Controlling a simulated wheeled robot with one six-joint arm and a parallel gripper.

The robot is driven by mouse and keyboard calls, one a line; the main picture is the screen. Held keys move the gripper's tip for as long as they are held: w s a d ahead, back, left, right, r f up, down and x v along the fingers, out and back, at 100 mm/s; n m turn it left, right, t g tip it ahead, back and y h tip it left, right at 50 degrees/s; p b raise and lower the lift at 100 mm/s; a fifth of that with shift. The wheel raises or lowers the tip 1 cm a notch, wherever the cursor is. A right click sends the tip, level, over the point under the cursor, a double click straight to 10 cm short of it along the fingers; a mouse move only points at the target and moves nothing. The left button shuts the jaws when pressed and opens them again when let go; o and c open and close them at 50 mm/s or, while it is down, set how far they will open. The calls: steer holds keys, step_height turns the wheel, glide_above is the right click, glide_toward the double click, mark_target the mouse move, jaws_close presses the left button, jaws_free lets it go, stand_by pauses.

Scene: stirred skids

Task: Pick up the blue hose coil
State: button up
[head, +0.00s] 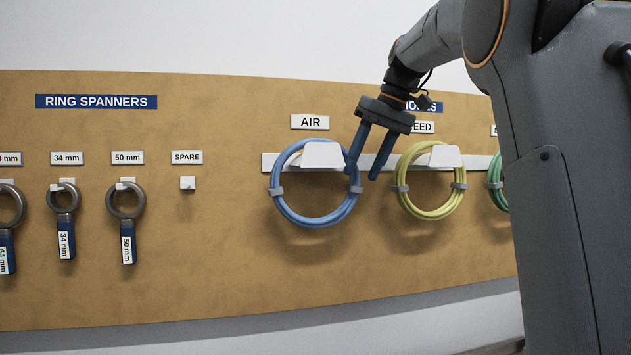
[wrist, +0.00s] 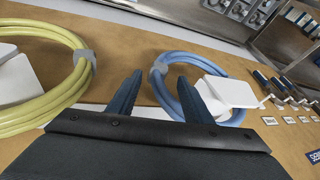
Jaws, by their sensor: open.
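The blue hose coil (head: 283,204) hangs on a white hook (head: 322,155) under the AIR label, with grey clips on its left and right sides. My gripper (head: 361,174) is open in front of the board at the coil's right side. In the head view, its left finger overlaps the coil's right edge near the grey clip. In the wrist view, the blue hose coil (wrist: 182,57) shows beyond the fingers of my gripper (wrist: 157,88), with its near side and clip between or just past the tips. I cannot tell whether they touch.
A yellow hose coil (head: 406,195) hangs close to the right on its own hook, with a green coil (head: 495,185) beyond. A white rail (head: 380,160) runs behind the hooks. Ring spanners (head: 125,201) and an empty SPARE peg (head: 187,183) are to the left.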

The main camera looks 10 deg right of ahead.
mark_target(357, 179)
steer(key=shift+p+x, duration=0.8)
steer(key=shift+x, duration=2.4)
steer(key=shift+a+r, duration=0.1)
jaws_close()
